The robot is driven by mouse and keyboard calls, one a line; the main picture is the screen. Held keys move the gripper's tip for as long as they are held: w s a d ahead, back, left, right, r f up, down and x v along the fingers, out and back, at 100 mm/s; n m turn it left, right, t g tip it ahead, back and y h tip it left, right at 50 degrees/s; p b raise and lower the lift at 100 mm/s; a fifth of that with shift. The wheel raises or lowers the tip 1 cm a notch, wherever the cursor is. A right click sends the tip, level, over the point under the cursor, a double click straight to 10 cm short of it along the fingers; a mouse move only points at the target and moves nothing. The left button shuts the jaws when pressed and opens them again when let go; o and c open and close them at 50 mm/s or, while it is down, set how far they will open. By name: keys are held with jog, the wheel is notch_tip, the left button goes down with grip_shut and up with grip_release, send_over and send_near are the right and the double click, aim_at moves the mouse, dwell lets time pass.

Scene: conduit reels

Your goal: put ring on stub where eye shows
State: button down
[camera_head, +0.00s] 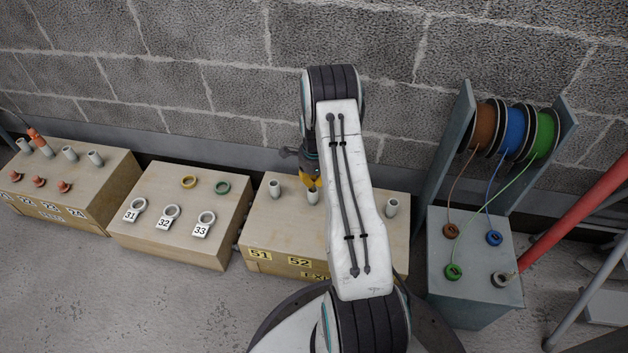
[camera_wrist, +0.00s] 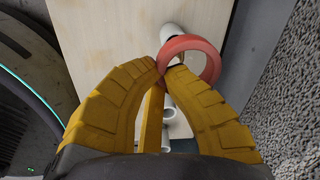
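My gripper (camera_head: 310,181) is just above a grey stub (camera_head: 312,197) on the box labelled 51 and 52 (camera_head: 257,223). In the wrist view its yellow fingers (camera_wrist: 169,64) are closed on the near edge of a red ring (camera_wrist: 211,52). A pale stub (camera_wrist: 172,34) shows by the ring's far left edge; I cannot tell whether the ring is around it. The ring is not visible in the head view. Other stubs on this box stand left (camera_head: 274,188) and right (camera_head: 391,207) of my gripper. I see no eye mark; my arm hides part of the box.
A left box (camera_head: 115,185) has stubs and red pieces. Cable reels (camera_head: 514,128) and a red pole (camera_head: 575,212) are at right.

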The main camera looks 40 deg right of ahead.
jog(key=shift+f+b, duration=1.35)
jog(key=shift+f, duration=0.65)
jog(key=shift+r, duration=0.15)
dwell(0.4)
notch_tip(320, 180, up, 6)
jog(key=p, duration=0.4)
jog(key=shift+r, duration=0.25)
dwell(0.7)
dwell(1.1)
jog(key=shift+f+b, duration=1.3)
jog(key=shift+f, duration=0.6)
dwell(0.8)
